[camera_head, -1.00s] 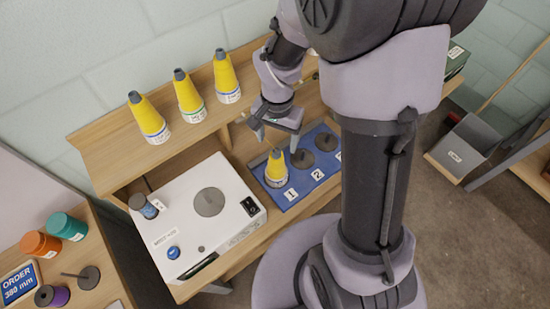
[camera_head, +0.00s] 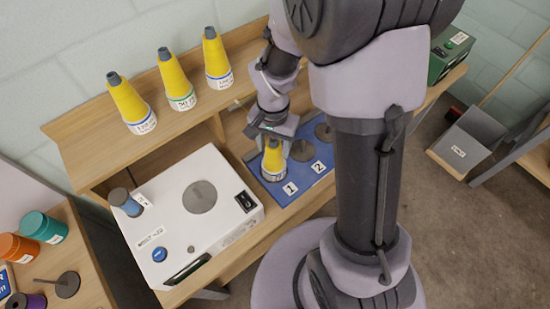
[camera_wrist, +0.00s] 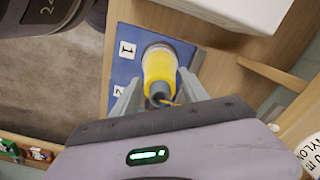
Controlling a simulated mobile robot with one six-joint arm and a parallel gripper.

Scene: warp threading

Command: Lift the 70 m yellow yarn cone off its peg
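A yellow yarn cone (camera_head: 273,160) with a grey tip stands upright at place 1 of the blue board (camera_head: 311,190). Its label is too small to read surely, and its peg is hidden inside it. In the wrist view the cone (camera_wrist: 160,68) lies between the two grey fingers of my gripper (camera_wrist: 158,90). The fingers are apart, one on each side of its upper part, with small gaps showing. My gripper also shows in the head view (camera_head: 273,139), pointing down over the cone. The cone still sits on the board.
Three more yellow cones, left (camera_head: 130,104), middle (camera_head: 177,80) and right (camera_head: 216,58), stand on the upper wooden shelf. A white box (camera_head: 185,218) with a grey disc and switch is left of the board. Place 2 (camera_head: 302,151) is empty.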

